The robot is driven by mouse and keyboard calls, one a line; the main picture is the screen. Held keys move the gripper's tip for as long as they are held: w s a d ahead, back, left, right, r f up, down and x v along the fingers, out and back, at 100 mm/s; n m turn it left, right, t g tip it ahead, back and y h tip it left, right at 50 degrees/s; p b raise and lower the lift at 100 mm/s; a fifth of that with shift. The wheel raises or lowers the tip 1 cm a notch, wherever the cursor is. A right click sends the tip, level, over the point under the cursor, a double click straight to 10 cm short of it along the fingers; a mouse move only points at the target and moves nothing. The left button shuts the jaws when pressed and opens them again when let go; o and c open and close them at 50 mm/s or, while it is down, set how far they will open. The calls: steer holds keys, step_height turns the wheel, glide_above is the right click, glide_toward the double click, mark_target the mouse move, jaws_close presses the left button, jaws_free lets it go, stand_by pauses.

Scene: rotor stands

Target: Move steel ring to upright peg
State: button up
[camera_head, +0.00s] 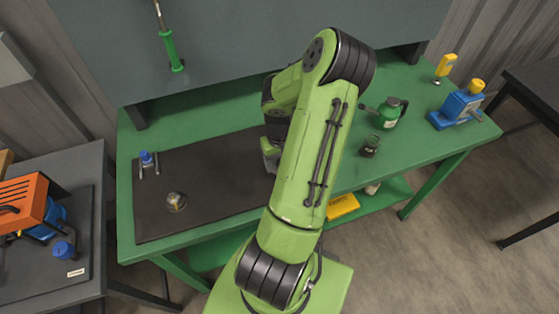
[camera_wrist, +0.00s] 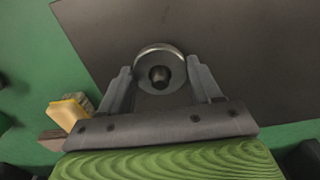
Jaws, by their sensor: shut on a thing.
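The steel ring (camera_wrist: 150,53) is between the two fingers of my gripper (camera_wrist: 160,90) in the wrist view, and the fingers are shut on it. A short round metal end (camera_wrist: 160,76), perhaps the peg, shows within the ring's opening. I cannot tell whether the ring is around it or only above it. In the head view my arm hides the ring and most of my gripper. A small round metal-and-tan piece (camera_head: 176,201) sits on the dark mat, and a blue-topped piece with prongs (camera_head: 148,163) stands near the mat's left edge.
The dark mat (camera_head: 220,178) lies on the green bench (camera_head: 420,138). A dark cup (camera_head: 370,146), a green can (camera_head: 391,112) and a blue device (camera_head: 458,107) stand to the right. A yellow-and-tan brush-like thing (camera_wrist: 70,112) shows left of my gripper. The mat's middle is clear.

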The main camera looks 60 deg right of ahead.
steer(key=shift+f, duration=0.15)
steer(key=shift+f+b, duration=0.85)
steer(key=shift+f, duration=0.05)
steer(key=o, duration=1.2)
steer(key=shift+r+p, duration=3.7)
steer(key=shift+r, duration=0.9)
